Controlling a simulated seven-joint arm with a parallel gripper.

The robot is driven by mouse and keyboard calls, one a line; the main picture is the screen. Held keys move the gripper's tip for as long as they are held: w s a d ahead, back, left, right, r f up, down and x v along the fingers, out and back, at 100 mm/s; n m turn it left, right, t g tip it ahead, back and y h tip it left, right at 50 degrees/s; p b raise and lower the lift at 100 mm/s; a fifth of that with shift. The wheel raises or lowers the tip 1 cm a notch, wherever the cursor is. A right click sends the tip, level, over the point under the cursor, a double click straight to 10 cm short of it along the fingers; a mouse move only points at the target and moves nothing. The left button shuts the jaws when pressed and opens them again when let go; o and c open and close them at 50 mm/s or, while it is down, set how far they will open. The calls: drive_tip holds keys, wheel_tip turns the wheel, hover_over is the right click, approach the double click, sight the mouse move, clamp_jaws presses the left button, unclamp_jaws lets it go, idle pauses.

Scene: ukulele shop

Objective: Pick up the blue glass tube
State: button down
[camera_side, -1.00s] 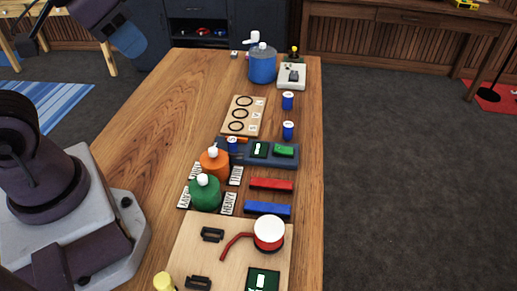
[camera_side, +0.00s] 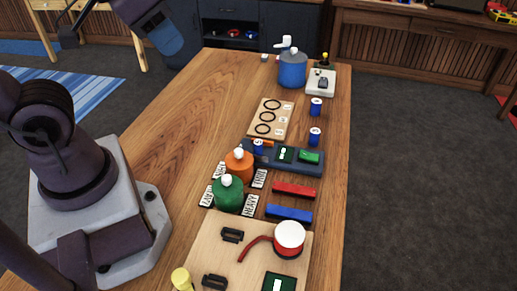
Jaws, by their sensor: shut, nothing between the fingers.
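Small upright blue cylinders with pale tops stand on the wooden table: one at the right edge (camera_side: 316,107), one just nearer (camera_side: 315,137), and one by the dark blue tray, a blue cylinder (camera_side: 259,148) partly crowded by an orange piece. A long blue bar (camera_side: 289,213) lies nearer, below a red bar (camera_side: 293,190). I cannot tell which of these blue things is the glass tube. Part of my arm shows at the upper left, away from them all. My gripper's fingertips cannot be made out in this view. None of the blue things is held.
An orange bottle (camera_side: 239,168) and a green bottle (camera_side: 228,195) stand among label plates. A light board (camera_side: 200,240) carries black handles and a red-and-white pot (camera_side: 289,238). A big blue jug (camera_side: 293,72) stands at the back. The table's left side (camera_side: 205,125) is clear.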

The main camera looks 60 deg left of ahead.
drive_tip(key=c, duration=1.8)
unclamp_jaws()
drive_tip(key=o, duration=0.6)
drive_tip(key=shift+o, duration=0.2)
